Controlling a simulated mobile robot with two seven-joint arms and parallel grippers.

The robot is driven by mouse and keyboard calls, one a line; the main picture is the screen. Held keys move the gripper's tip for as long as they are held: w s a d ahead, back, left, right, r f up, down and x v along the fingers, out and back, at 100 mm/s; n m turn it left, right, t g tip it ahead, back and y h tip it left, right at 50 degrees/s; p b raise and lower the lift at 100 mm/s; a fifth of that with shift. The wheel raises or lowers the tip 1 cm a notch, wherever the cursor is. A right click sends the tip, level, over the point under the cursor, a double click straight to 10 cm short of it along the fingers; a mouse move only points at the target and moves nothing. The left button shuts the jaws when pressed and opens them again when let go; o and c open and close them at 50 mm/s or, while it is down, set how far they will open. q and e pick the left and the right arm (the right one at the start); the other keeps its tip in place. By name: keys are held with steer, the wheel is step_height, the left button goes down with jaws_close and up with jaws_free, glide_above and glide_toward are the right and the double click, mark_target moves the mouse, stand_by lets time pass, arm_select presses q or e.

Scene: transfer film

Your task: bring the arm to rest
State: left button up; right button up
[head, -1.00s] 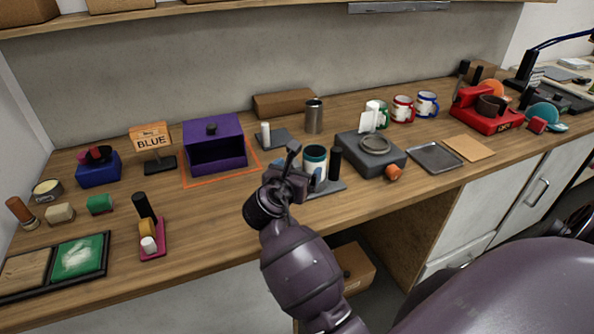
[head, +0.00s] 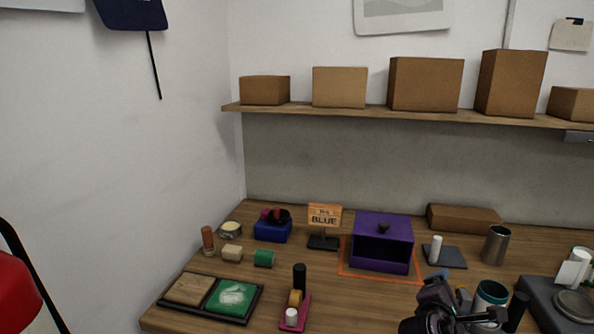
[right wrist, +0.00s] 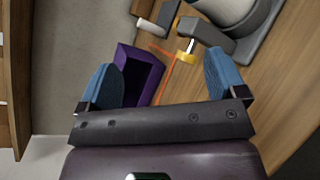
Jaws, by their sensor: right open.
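My right gripper (head: 447,300) shows at the bottom right of the head view, above the wooden worktop. In the right wrist view its two blue fingers (right wrist: 162,85) stand wide apart with nothing between them held. The purple open-fronted box (head: 382,242) with a dark knob stands on the worktop, inside an orange outline, to the left of and beyond the gripper. It also shows in the right wrist view (right wrist: 141,72), partly behind the left finger. A teal-rimmed cup (head: 490,294) is close beside the gripper and partly hidden by it. My left gripper is out of view.
A steel tumbler (head: 495,245) and a white cylinder on a grey pad (head: 452,258) stand behind the gripper. A grey device (head: 556,305) is at the right. A shelf (head: 400,115) holds cardboard boxes.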

steer(key=s+a+f+m+t+y, duration=0.1)
steer(key=a+f+m+y, duration=0.1)
steer(key=m+y, duration=0.1)
steer(key=s+a+f+m+t+y, duration=0.1)
steer(key=s+a+f+m+y, duration=0.1)
steer(key=m, duration=0.3)
steer(key=s+a+f+m+t+y, duration=0.1)
steer(key=a+f+m+y, duration=0.1)
steer(key=f+m+y, duration=0.1)
steer(key=shift+s+a+f+m+t+y, duration=0.2)
steer(key=shift+f+m, duration=0.15)
steer(key=shift+m, duration=0.2)
steer(key=shift+s+a+f+m+t+y, duration=0.1)
steer(key=shift+f+m+t+y, duration=0.15)
steer(key=shift+m, duration=0.3)
steer(key=s+d+f+m+g, duration=0.1)
steer(key=s+f, duration=0.6)
steer(key=s, duration=0.3)
steer(key=s+d+f+m+g+y, duration=0.1)
steer(key=s+f+m+g, duration=0.1)
steer(key=s+f, duration=0.5)
steer(key=s, duration=0.3)
steer(key=shift+m, duration=0.3)
